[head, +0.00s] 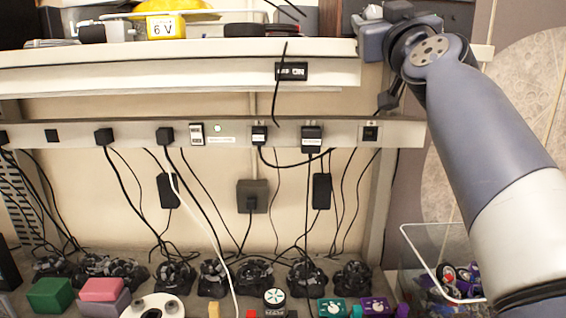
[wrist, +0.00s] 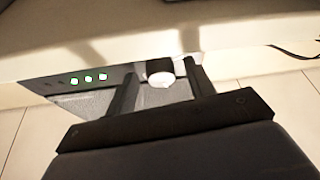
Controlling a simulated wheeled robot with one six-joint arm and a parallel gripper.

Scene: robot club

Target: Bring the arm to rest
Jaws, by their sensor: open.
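My arm (head: 480,130) rises along the right side of the head view and bends over at the top right, by the end of the shelf. My gripper (wrist: 160,75) shows in the wrist view with its two dark fingers apart. A pale rounded thing (wrist: 160,79) appears between the fingers; I cannot tell its distance, and nothing looks gripped. Beyond the fingers is a grey panel (wrist: 65,87) with several small lights, some of them green. In the head view the fingers are small and dark, near the right end of the socket rail.
A white shelf (head: 180,75) runs across the back, with a yellow 6 V thing (head: 165,27) on it. Below is a socket rail (head: 80,133) with plugs and hanging cables. Several dark devices and coloured blocks (head: 50,295) crowd the bottom. A clear bin (head: 415,250) stands lower right.

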